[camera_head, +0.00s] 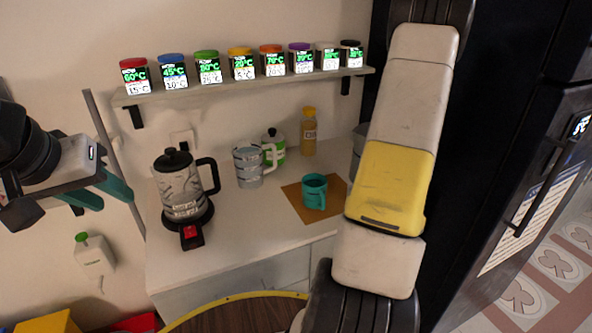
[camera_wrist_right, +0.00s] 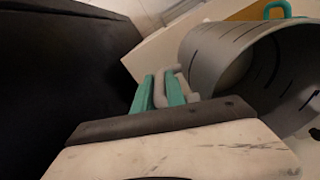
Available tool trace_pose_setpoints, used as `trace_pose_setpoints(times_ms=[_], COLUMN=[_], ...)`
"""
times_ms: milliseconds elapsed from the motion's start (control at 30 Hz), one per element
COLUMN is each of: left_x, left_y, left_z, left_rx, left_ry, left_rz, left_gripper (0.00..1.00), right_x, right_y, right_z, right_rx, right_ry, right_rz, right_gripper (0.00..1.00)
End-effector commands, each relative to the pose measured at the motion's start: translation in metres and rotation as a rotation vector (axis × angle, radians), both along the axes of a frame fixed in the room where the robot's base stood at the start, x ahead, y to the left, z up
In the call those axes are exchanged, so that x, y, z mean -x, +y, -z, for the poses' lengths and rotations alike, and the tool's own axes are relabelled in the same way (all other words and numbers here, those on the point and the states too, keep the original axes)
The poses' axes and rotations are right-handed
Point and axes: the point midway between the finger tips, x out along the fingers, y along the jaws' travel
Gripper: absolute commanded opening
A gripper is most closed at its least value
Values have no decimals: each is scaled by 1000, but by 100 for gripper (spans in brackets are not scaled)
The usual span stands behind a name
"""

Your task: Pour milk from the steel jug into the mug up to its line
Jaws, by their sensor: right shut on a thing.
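The teal mug (camera_head: 314,191) stands upright on a brown mat (camera_head: 332,208) on the counter. Its rim also shows at the top of the right wrist view (camera_wrist_right: 278,9). The grey steel jug (camera_wrist_right: 215,45) fills the right of the right wrist view, its mouth facing the camera. My right gripper (camera_wrist_right: 166,88) is shut on the jug's grey handle. In the head view my right arm hides this gripper, and a grey edge, likely the jug (camera_head: 357,150), shows beside the arm. My left gripper (camera_head: 100,194) is open and empty, left of the counter. The milk level cannot be told.
A kettle (camera_head: 182,190) stands on its base at the counter's left. A marked grey cup (camera_head: 248,167), a green-and-white container (camera_head: 273,146) and a yellow-capped bottle (camera_head: 309,132) stand behind. A shelf (camera_head: 225,89) holds several jars. A black cabinet (camera_head: 500,110) bounds the right.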

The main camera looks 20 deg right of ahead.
Motion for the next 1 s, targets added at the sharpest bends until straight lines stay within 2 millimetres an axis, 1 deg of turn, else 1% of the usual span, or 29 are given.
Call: trace_pose_setpoints(times_ms=[233,533,1000], left_x=[0,0,0], left_y=[0,0,0], left_z=[0,0,0], left_rx=[0,0,0], left_ry=[0,0,0], left_rz=[0,0,0], left_gripper=[36,36,36], right_x=[-2,-4,-10], right_y=[4,12,33], right_z=[-9,-29,-56], right_rx=[53,191,420], right_ry=[12,42,99], right_rz=[-9,-14,-15], right_gripper=[0,0,0])
